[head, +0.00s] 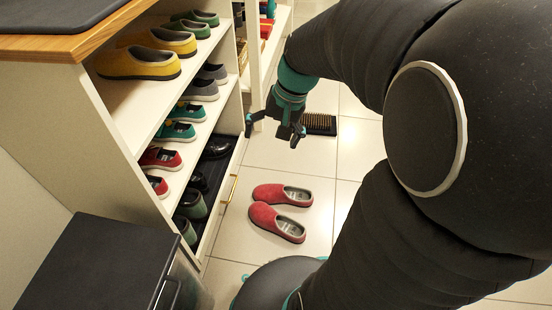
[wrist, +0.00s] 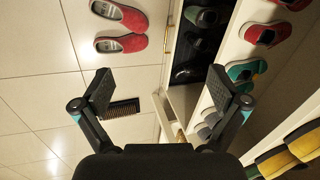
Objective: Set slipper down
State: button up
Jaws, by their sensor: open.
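A pair of red slippers lies side by side on the tiled floor in front of the shoe cubby. In the head view these are an upper red slipper (head: 283,195) and a lower red slipper (head: 277,222); the pair also shows at the top of the wrist view (wrist: 122,28). My gripper (head: 273,128) is open and empty, in the air beside the shelf front and above the slippers' level.
The shoe cubby (head: 123,118) at left holds yellow, green, grey, teal and red shoes. A low drawer (head: 228,190) with a brass handle holds dark shoes. A brush mat (head: 319,124) lies behind my gripper. A dark-topped box (head: 95,265) stands front left. Floor right of the slippers is clear.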

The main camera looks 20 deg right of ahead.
jog(key=s+a+r+n+t+h, duration=0.3)
jog(key=s+a+r+n, duration=0.1)
jog(key=s, duration=0.7)
jog(key=shift+s+r+n+t, duration=0.4)
jog(key=shift+r+n, duration=0.2)
jog(key=shift+r, duration=0.3)
jog(key=shift+r, duration=0.1)
notch_tip(320, 180, up, 3)
jog(key=p, duration=0.3)
jog(key=shift+r, duration=0.15)
